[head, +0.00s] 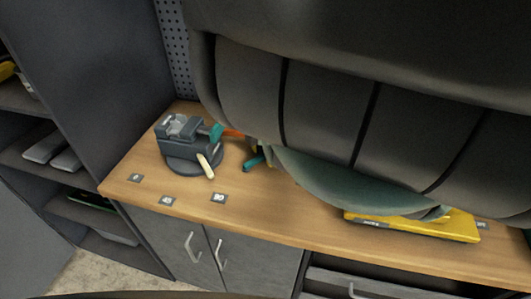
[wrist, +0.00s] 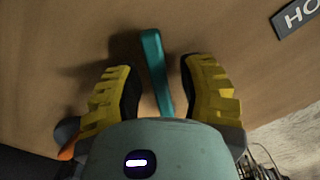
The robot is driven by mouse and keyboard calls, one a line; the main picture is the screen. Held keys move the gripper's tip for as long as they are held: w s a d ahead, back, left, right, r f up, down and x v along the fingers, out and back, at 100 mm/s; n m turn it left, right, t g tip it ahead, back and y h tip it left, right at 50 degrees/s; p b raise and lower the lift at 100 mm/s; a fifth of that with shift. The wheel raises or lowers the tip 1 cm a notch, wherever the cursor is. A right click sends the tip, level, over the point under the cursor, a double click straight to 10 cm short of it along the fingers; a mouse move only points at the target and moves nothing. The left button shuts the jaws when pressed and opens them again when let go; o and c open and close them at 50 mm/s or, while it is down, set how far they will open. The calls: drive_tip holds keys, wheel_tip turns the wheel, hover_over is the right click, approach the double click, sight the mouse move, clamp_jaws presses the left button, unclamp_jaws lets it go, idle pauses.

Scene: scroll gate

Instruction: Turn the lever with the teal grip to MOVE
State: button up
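The lever's teal grip (wrist: 155,65) stands between the two yellow fingertips of my gripper (wrist: 158,90) in the wrist view. The fingers are apart, with a gap on each side of the grip, so the gripper is open around it and not closed on it. The lower end of the grip is hidden behind my gripper's housing. In the head view a small teal piece (head: 254,163) shows on the bench beside my arm; my arm hides most of what is around it. A plate with the letters "HO" (wrist: 298,17) is at the upper right in the wrist view, partly cut off.
A grey vise (head: 180,150) stands at the left of the wooden bench (head: 270,215). Small label plates (head: 218,198) lie along the front. A yellow object (head: 455,228) lies at the right, partly hidden by my arm. Shelves (head: 45,150) stand at the left.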

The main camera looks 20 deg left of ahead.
drive_tip(key=shift+o, duration=0.3)
drive_tip(key=shift+r, duration=0.1)
wheel_tip(320, 180, up, 6)
drive_tip(key=shift+w+r, duration=0.1)
drive_tip(key=shift+r, duration=0.6)
drive_tip(key=shift+c, duration=0.3)
